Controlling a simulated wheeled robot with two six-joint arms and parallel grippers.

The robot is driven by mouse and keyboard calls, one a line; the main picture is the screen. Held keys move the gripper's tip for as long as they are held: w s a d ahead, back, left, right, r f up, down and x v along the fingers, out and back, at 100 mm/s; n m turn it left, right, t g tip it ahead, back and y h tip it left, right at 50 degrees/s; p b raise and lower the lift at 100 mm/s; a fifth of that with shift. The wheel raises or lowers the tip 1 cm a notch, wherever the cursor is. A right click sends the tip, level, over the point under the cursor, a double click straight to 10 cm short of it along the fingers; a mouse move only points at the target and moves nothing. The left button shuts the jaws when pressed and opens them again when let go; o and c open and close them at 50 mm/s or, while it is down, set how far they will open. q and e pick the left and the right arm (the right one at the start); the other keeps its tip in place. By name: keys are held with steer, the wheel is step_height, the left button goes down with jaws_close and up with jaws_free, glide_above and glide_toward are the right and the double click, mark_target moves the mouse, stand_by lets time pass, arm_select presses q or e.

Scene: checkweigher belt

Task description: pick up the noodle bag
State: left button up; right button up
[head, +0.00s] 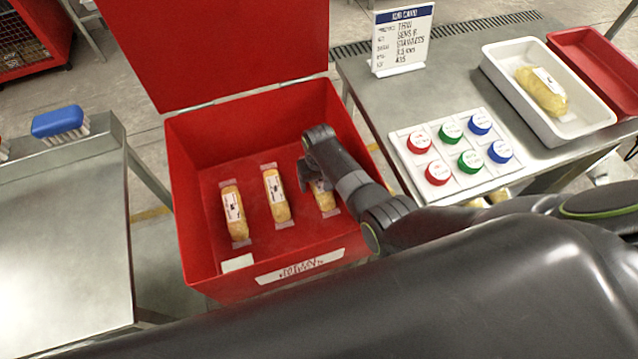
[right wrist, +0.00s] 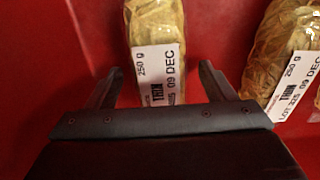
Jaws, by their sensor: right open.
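Three yellow noodle bags lie in the open red bin in the head view: a left one (head: 234,212), a middle one (head: 276,196) and a right one (head: 325,199). My right gripper (head: 312,182) is down in the bin at the right bag and hides its upper part. In the right wrist view, my open fingers (right wrist: 160,84) stand on either side of a noodle bag (right wrist: 157,30) with a white label. A second bag (right wrist: 283,50) lies to the right there. Another noodle bag (head: 542,92) lies in a white tray. My left gripper is out of view.
The red bin (head: 190,140) has its lid (head: 230,45) raised behind. The right table holds a sign (head: 402,40), a board of coloured caps (head: 408,182), the white tray (head: 500,72) and a red tray (head: 590,45). A blue brush (head: 57,122) sits on the left table.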

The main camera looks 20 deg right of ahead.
steer(key=shift+c, duration=0.2)
steer(key=c, duration=1.2)
step_height(320, 180, up, 10)
steer(key=shift+r+p, duration=0.1)
steer(key=shift+p, duration=1.1)
